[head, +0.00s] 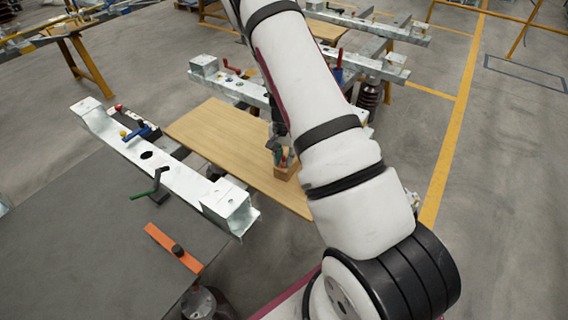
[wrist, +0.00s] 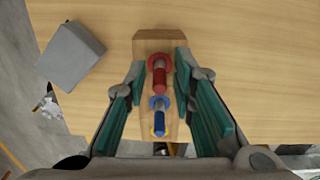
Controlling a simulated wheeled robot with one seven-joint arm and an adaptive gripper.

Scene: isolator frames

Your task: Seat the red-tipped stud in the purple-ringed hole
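The red-tipped stud (wrist: 159,76) stands in a wooden block (wrist: 152,44) in the wrist view, with a blue-ringed stud (wrist: 160,112) beside it and a bit of yellow below that. My gripper (wrist: 160,66) is open, its teal fingers either side of the red stud with gaps between. Whether the fingers touch the block is unclear. In the head view the wooden block (head: 287,170) sits on the wooden table, with my gripper (head: 281,154) at it, partly hidden by my arm. A pale metal beam (head: 182,178) has a dark hole (head: 146,155); I cannot make out a purple ring.
The wooden table (head: 225,135) is mostly clear. A grey box (wrist: 70,55) lies left of the block. The near beam carries a blue-handled part (head: 142,131) and a green-handled crank (head: 150,190). An orange bar (head: 172,248) lies on the dark table (head: 90,230). More beams stand behind.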

